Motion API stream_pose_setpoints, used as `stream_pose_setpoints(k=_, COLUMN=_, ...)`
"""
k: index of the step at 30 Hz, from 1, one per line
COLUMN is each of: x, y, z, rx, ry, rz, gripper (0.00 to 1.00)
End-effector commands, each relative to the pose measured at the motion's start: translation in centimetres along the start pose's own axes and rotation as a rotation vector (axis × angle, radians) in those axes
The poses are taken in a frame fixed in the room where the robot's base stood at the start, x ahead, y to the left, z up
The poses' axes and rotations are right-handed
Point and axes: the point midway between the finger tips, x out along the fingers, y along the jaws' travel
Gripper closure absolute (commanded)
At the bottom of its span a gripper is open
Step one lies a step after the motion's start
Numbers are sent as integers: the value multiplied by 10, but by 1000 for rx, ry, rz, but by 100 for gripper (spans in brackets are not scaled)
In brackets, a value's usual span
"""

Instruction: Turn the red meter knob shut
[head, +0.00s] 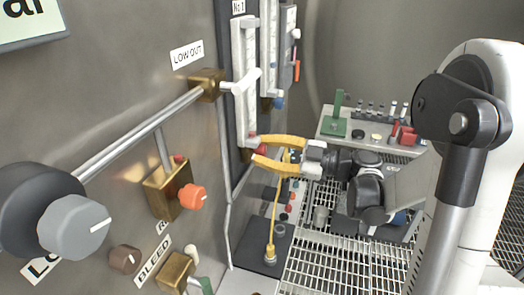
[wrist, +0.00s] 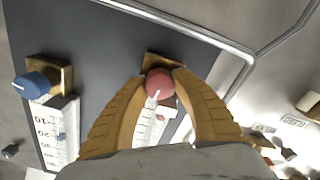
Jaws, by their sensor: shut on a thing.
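The red meter knob (wrist: 159,83) sits at the end of a flow meter tube on a dark panel. In the wrist view it lies between the two yellow fingers of my gripper (wrist: 160,88), which are shut on it from both sides. A white pointer line shows on the knob's face. In the head view my gripper (head: 256,147) reaches the panel from the right, and the red knob (head: 261,149) shows only a little at the fingertips. The white meter scale (wrist: 147,126) is partly hidden behind the fingers in the wrist view.
A blue knob (wrist: 38,84) is on the neighbouring meter. An orange knob (head: 192,197) on a brass block, a large grey knob (head: 75,227) and a steel pipe (head: 140,133) are on the left wall. A control box (head: 365,143) stands behind my arm, above grated floor (head: 335,262).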

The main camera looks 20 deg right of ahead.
Motion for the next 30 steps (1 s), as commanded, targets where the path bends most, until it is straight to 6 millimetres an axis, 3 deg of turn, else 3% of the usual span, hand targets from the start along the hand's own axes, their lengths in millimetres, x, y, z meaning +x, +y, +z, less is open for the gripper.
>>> stream_pose_setpoints(k=20, x=0, y=0, z=0, rx=-85, ry=1, rz=1, gripper=98)
stream_pose_setpoints(k=21, x=0, y=0, z=0, rx=-84, ry=1, rz=1, gripper=65)
stream_pose_setpoints(k=23, x=0, y=0, z=0, rx=-84, ry=1, rz=1, gripper=47)
stream_pose_setpoints(k=30, x=0, y=0, z=0, rx=-84, ry=1, rz=0, gripper=45)
